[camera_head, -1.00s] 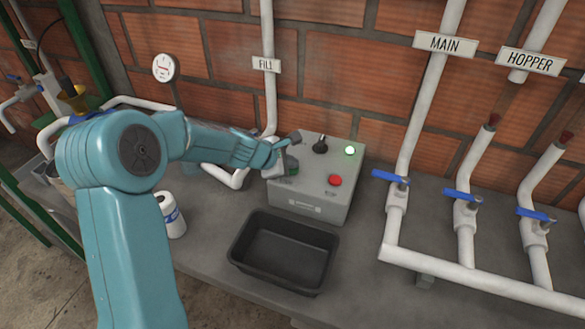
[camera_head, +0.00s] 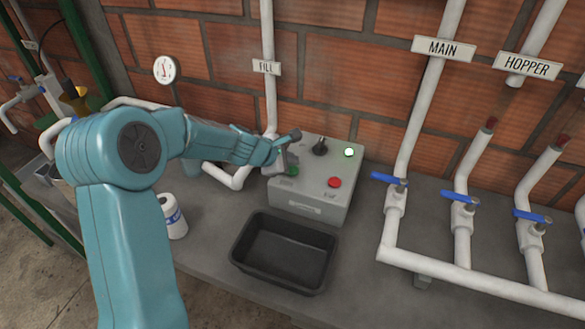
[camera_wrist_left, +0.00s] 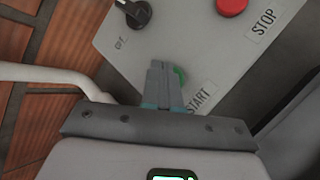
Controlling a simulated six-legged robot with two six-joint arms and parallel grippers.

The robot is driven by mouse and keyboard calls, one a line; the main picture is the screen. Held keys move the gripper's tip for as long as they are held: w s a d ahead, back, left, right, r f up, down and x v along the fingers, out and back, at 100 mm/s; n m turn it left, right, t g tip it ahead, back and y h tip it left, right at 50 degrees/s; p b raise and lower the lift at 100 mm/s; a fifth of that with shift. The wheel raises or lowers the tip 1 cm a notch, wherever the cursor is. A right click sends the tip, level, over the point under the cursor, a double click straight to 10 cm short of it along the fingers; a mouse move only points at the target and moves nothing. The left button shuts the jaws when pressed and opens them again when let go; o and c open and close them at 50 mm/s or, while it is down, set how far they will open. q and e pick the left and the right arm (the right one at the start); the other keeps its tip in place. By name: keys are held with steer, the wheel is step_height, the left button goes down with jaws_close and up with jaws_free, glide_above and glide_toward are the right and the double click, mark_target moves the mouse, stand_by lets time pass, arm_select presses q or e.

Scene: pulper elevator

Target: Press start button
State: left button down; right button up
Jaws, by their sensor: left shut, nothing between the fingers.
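The grey control box (camera_head: 310,205) stands on the counter by the brick wall. On its top are a green start button (camera_head: 292,170), a red stop button (camera_head: 334,182), a black knob (camera_head: 320,146) and a lit lamp (camera_head: 349,152). My left gripper (camera_head: 290,141) is shut and empty over the left part of the box. In the left wrist view, its fingertips (camera_wrist_left: 158,68) lie over the green button (camera_wrist_left: 180,76) beside the START label (camera_wrist_left: 199,99) and partly hide it. I cannot tell whether they touch it. The red button (camera_wrist_left: 231,6) is clear of the fingers.
A black tray (camera_head: 285,250) sits in front of the box. A white bottle (camera_head: 173,216) stands left of the tray. White pipes with blue valve handles (camera_head: 389,178) run at the right, and the FILL pipe (camera_head: 269,95) rises behind my gripper.

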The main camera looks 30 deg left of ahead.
arm_select(q)
steer(key=shift+r+p, duration=2.45)
steer(key=shift+r, duration=0.15)
steer(key=shift+f, duration=0.1)
